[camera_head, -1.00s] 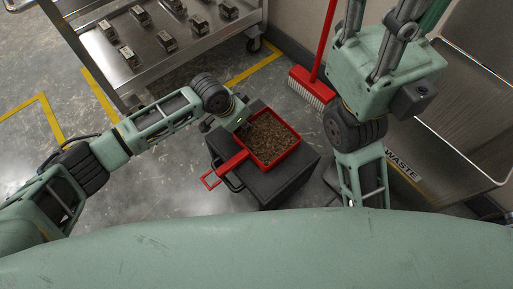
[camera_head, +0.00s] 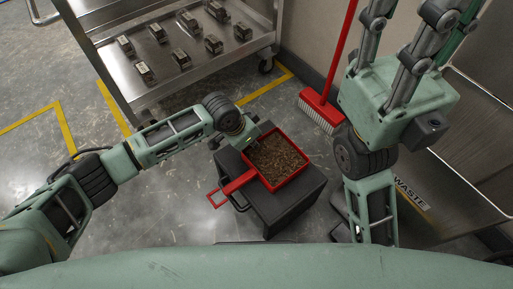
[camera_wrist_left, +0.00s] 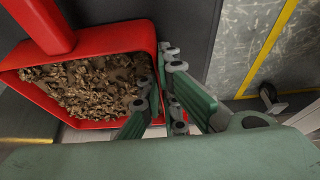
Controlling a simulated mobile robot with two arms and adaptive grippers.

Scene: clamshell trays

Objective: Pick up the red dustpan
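The red dustpan (camera_head: 302,172) is full of brown debris and rests on a dark box, its handle (camera_head: 232,188) pointing to the lower left. My left gripper (camera_head: 250,141) is at its far left rim. In the left wrist view, the fingers of my left gripper (camera_wrist_left: 160,85) sit on either side of the wall of the dustpan (camera_wrist_left: 100,41), one inside above the debris, one outside. They look closed on the wall, which they partly hide. My right arm comes down at the right; its gripper is not in view.
The dark box (camera_head: 288,212) stands on the concrete floor. A metal cart (camera_head: 155,98) with several small units is at the upper left. A red broom (camera_head: 322,108) leans at the wall. A metal bin marked WASTE (camera_head: 455,175) is at the right.

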